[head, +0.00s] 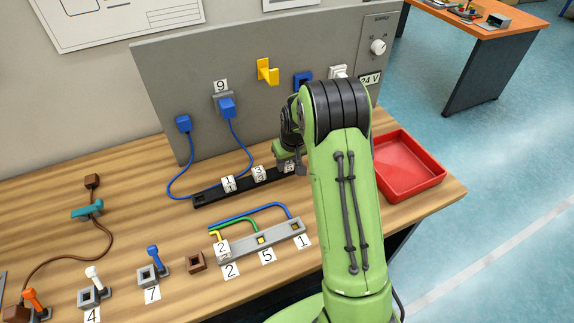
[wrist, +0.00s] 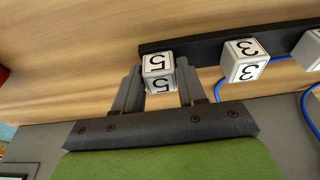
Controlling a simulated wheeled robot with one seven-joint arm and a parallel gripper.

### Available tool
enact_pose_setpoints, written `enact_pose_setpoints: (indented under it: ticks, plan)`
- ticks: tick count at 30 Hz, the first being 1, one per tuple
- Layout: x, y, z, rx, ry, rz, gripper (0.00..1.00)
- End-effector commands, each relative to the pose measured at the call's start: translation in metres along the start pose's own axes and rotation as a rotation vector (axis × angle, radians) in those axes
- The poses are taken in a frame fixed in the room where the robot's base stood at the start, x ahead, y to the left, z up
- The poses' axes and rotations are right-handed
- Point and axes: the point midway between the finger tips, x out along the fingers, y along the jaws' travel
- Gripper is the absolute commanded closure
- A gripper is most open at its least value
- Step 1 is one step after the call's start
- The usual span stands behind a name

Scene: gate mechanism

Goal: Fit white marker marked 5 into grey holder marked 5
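The white marker marked 5 (wrist: 158,72) is a small cube at one end of the black rail, between my two fingers in the wrist view. My gripper (wrist: 160,82) has one finger on each side of it, with little room to spare; it looks open around the cube. In the head view my arm partly hides my gripper (head: 290,158) and this marker. The grey holder marked 5 (head: 262,240) is the middle place of a grey strip nearer the front, with a yellow insert and a label below. No marker stands in it.
White markers 1 (head: 229,184) and 3 (head: 259,174) stand on the black rail (head: 210,195). Marker 2 (head: 222,249) sits at the grey strip's left end. A grey panel (head: 200,80) rises behind. A red tray (head: 408,165) lies right of my arm.

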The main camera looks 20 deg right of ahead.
Motion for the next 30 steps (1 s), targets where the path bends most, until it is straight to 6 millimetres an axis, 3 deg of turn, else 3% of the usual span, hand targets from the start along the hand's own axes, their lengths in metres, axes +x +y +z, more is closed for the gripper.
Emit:
enact_pose_setpoints:
  ticks: [1,6,30]
  plan:
    - [0.000,0.000,0.000,0.000,0.000,0.000,0.71]
    - [0.000,0.000,0.000,0.000,0.000,-0.001,0.92]
    - [-0.010,0.000,-0.003,0.000,0.001,0.000,0.92]
